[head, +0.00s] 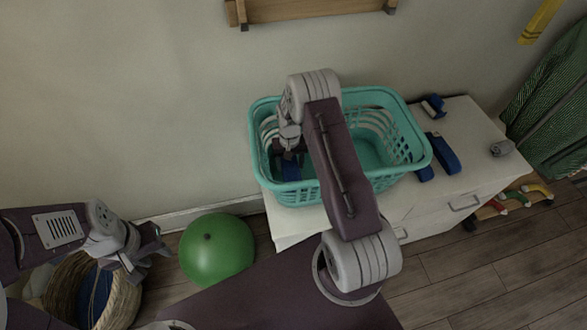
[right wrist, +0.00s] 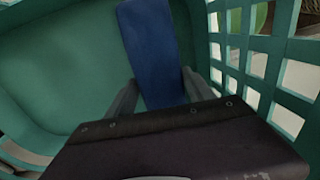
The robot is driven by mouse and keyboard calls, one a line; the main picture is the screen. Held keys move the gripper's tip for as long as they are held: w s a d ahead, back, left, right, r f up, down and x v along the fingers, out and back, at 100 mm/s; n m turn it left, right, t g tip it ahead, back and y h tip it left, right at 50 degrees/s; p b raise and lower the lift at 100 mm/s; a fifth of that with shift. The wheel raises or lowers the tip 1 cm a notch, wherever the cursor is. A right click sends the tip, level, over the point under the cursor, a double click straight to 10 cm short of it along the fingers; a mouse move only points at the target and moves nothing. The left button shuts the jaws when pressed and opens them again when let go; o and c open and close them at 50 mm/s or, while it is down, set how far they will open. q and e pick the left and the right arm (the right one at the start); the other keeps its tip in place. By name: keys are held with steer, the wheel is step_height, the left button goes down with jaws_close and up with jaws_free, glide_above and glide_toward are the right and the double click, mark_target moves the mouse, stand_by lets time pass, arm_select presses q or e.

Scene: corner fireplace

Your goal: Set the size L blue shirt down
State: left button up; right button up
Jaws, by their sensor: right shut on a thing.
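The blue shirt (right wrist: 150,45) is a flat, folded blue strip between the fingers of my right gripper (right wrist: 155,95). It is inside the teal laundry basket (head: 405,128), near its left end; whether it rests on the basket floor is unclear. In the head view the shirt (head: 290,172) shows as a small blue patch, partly hidden by my right gripper (head: 288,156). No size mark is readable. My left gripper (head: 150,256) is open and empty, beside the wicker basket at lower left.
The teal basket stands on a white cabinet (head: 470,118). Blue items (head: 443,153) and a grey object (head: 502,149) lie on the cabinet to its right. A green ball (head: 217,250) and a wicker basket (head: 125,300) are on the floor at left.

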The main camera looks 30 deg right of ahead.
mark_target(290, 169)
step_height(290, 169, down, 3)
steer(key=shift+s, duration=0.15)
steer(key=shift+f, duration=0.35)
steer(key=shift+f, duration=0.1)
steer(key=shift+f, duration=0.1)
steer(key=o, duration=1.5)
steer(key=shift+r, duration=0.25)
step_height(290, 169, up, 12)
steer(key=shift+b, duration=0.75)
